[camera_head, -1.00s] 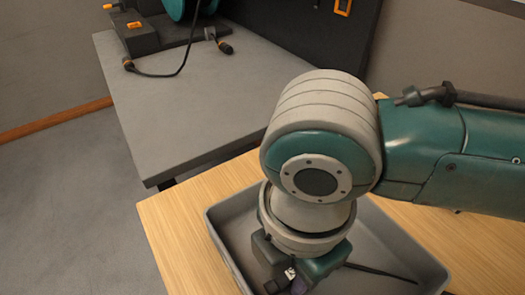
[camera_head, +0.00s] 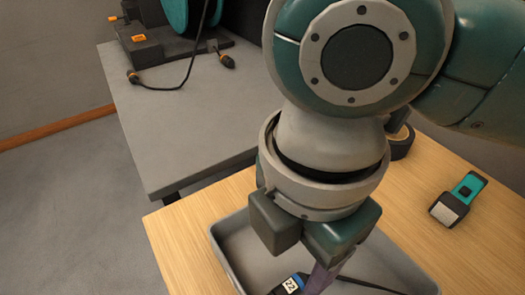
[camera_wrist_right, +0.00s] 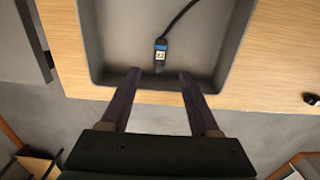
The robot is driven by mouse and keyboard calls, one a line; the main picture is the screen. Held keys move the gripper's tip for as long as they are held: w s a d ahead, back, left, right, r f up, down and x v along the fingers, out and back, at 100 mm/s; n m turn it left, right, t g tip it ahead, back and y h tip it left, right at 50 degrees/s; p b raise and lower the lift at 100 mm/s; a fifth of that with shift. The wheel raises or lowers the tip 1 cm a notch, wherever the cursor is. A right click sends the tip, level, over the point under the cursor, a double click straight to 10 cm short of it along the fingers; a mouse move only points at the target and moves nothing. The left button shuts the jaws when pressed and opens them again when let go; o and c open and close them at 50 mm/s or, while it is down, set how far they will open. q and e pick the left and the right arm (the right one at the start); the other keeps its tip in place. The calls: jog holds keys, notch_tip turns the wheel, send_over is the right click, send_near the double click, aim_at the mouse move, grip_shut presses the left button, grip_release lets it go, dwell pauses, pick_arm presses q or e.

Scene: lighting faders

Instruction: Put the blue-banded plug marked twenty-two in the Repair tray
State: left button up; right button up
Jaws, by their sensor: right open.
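The plug (camera_head: 288,286) has a blue band and a white label reading 22. It lies in a grey tray (camera_head: 222,262) on the wooden table, with its dark cable running off across the tray floor. The plug also shows in the right wrist view (camera_wrist_right: 161,50), lying ahead of the finger gap. My right gripper (camera_wrist_right: 160,75) is open, its two dark fingers apart and empty, above the tray's near side. In the head view my right wrist hides much of the tray. No name on the tray is visible. My left gripper is not in view.
A teal handheld device (camera_head: 459,200) and a black tape roll (camera_head: 400,143) sit on the table to the right. A grey bench (camera_head: 165,110) at the back left bears a dark block with orange-ringed plugs (camera_head: 228,61) on cables.

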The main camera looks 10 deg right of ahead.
jog(key=s+a+r+m+t+y, duration=0.1)
jog(key=s+a+r+m+y, duration=0.25)
jog(key=m, duration=0.35)
jog(key=s+d+f+m+t+h, duration=0.1)
jog(key=s+d+m, duration=0.1)
jog(key=d+m, duration=0.4)
jog(key=s+d+f+m+t+h, duration=0.1)
jog(key=s+d+m+h, duration=0.1)
jog(key=d+m, duration=0.5)
jog(key=shift+s+d+f+t, duration=0.25)
jog(key=shift+d+f+t, duration=0.05)
jog(key=shift+d, duration=0.45)
